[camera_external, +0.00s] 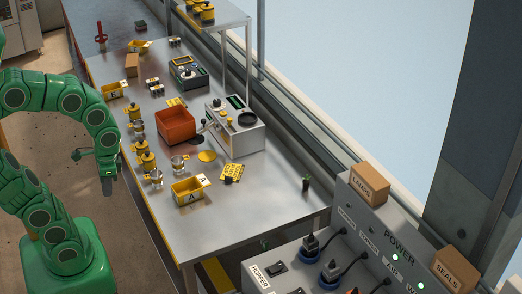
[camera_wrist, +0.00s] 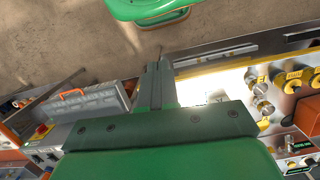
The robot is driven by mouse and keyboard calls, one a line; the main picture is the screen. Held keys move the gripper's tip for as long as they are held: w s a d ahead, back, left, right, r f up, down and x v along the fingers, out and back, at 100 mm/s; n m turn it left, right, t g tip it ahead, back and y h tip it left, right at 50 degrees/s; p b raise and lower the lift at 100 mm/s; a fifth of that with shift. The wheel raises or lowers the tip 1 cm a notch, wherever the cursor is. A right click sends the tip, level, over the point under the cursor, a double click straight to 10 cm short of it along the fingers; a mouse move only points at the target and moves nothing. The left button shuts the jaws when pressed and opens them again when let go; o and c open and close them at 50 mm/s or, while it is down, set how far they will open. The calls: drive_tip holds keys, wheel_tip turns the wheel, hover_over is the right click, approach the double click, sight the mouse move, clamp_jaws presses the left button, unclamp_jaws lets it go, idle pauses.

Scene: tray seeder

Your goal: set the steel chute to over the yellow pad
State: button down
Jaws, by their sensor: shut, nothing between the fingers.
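The seeder (camera_external: 236,128) is a pale box on the steel table with a dark round dish on top. A small steel chute (camera_external: 211,125) juts from its left side, with a dark knob near its end; it appears to point toward a dark round pad (camera_external: 196,141). The flat round yellow pad (camera_external: 207,156) lies on the table in front of the seeder, apart from the chute. My gripper (camera_external: 108,188) hangs off the table's left edge, fingers down, shut and empty, well away from the chute. Its closed fingers (camera_wrist: 159,64) also show in the wrist view.
An orange bin (camera_external: 175,126) stands left of the chute. Yellow-capped jars and metal cups (camera_external: 156,177) line the table's left edge. A yellow box marked A (camera_external: 187,190) and a yellow card (camera_external: 231,172) lie nearer. The table's near end is mostly clear.

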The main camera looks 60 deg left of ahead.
drive_tip(key=w+a+r+m+t+h, duration=0.1)
drive_tip(key=w+a+r+m+h, duration=0.1)
drive_tip(key=w, duration=1)
drive_tip(key=w+a+r+m+h, duration=0.1)
drive_tip(key=w+a+r+m, duration=0.15)
drive_tip(key=w, duration=0.95)
drive_tip(key=w+a+n+t+h, duration=0.1)
drive_tip(key=w+a+t+h, duration=0.1)
drive_tip(key=w+a, duration=0.9)
drive_tip(key=w+a+f+n+t+h, duration=0.1)
drive_tip(key=w+a+f, duration=0.15)
drive_tip(key=a, duration=0.45)
drive_tip(key=w+a+f+n+t, duration=0.1)
drive_tip(key=w+a+n+t, duration=0.1)
drive_tip(key=w+a, duration=0.35)
drive_tip(key=s+a+f+n+t, duration=0.1)
drive_tip(key=s+a+f, duration=0.1)
drive_tip(key=a, duration=0.8)
drive_tip(key=s+a+f+n+t+y, duration=0.1)
drive_tip(key=a+f, duration=0.4)
drive_tip(key=a, duration=0.6)
drive_tip(key=shift+s+n+y, duration=0.3)
drive_tip(key=shift+s+n, duration=0.35)
drive_tip(key=shift+s, duration=0.4)
